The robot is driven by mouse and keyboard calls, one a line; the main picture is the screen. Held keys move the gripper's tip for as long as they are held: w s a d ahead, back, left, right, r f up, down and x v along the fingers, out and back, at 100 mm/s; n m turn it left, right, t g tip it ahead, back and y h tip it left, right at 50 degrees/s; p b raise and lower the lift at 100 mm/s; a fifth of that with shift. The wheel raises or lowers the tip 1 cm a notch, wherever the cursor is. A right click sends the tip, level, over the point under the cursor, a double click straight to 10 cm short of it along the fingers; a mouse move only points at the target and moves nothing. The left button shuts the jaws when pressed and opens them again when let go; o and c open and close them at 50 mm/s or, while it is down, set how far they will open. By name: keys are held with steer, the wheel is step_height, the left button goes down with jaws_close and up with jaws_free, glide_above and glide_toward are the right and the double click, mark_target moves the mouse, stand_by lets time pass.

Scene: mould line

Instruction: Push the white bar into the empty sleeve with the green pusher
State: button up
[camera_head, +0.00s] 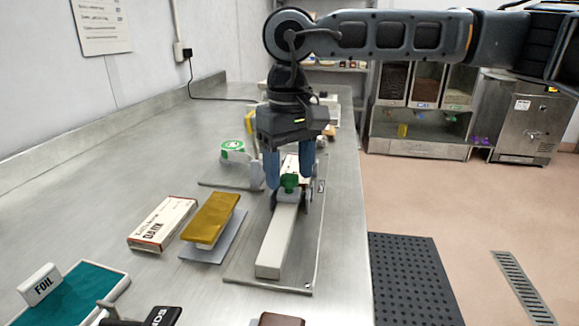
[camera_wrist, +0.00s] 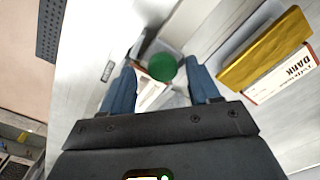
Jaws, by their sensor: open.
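My gripper (camera_head: 289,178) points straight down with its blue fingers open, one on each side of the green pusher knob (camera_head: 289,183). In the wrist view the round green knob (camera_wrist: 163,67) sits between and slightly beyond the fingertips, and I see no contact. A grey block (camera_wrist: 160,47) is under the knob. A long pale bar-like piece (camera_head: 276,243) runs from the pusher toward me on a flat grey plate (camera_head: 303,262); I cannot tell whether it is the white bar or a rail. A white and reddish-brown piece (camera_wrist: 150,92), perhaps the sleeve, shows between the fingers, partly hidden by my gripper.
A gold bar (camera_head: 210,221) on a grey stand and a "DARK" box (camera_head: 162,223) lie to the left. A teal "FOIL" tray (camera_head: 78,297) is near left. A green-and-white tape roll (camera_head: 233,149) stands behind. The bench's right edge is close to the plate.

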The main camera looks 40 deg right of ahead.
mark_target(290, 175)
step_height(290, 175, up, 8)
steer(key=shift+f, duration=0.1)
stand_by(0.4)
stand_by(0.5)
